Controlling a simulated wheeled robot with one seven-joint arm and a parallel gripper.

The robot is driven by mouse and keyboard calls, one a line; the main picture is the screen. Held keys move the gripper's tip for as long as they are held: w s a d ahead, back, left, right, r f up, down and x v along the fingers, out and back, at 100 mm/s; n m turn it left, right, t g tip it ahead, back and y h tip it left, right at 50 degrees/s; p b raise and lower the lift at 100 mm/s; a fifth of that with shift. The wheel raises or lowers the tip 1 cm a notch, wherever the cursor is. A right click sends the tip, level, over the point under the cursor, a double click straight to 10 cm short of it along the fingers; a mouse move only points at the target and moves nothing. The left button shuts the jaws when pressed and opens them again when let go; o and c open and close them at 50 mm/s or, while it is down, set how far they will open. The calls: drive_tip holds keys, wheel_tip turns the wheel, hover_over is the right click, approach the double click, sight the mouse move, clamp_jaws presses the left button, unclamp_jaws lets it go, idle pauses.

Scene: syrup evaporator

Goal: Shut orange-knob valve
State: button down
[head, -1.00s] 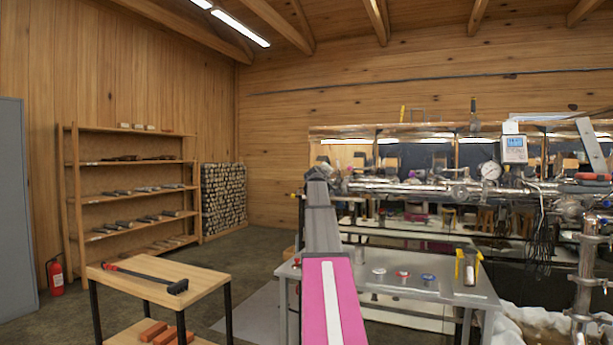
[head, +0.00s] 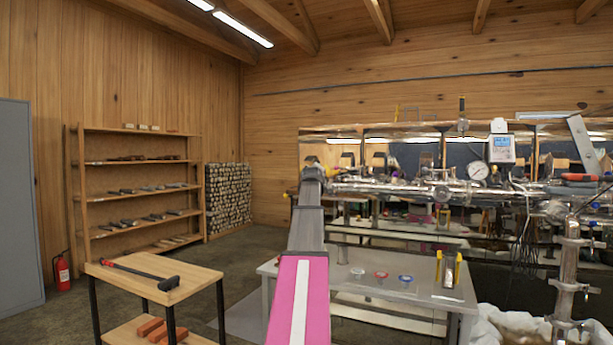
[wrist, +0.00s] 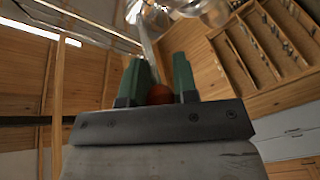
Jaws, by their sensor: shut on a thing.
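In the wrist view, the orange knob (wrist: 160,94) sits between the two green fingers of my gripper (wrist: 158,75), low down near the palm. My gripper is shut on it. A pale metal lever (wrist: 149,47) runs from the knob up to shiny metal pipework (wrist: 160,10). In the head view, my arm reaches forward to the left end of the long steel pipe (head: 395,188). My arm hides the knob there, and I cannot tell the valve's exact angle.
A grey metal table (head: 350,286) with small coloured-rim items stands below the pipe. A wooden table (head: 185,278) with a hammer (head: 150,279) is at left. A gauge (head: 479,173) and a digital display (head: 501,149) stand over the pipe. Dark floor lies between the tables.

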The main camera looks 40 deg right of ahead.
idle(0.4)
drive_tip(key=c, duration=1.2)
unclamp_jaws()
drive_tip(key=shift+w, duration=0.1)
drive_tip(key=v, duration=1)
drive_tip(key=shift+s+a, duration=0.2)
drive_tip(key=shift+s, duration=0.15)
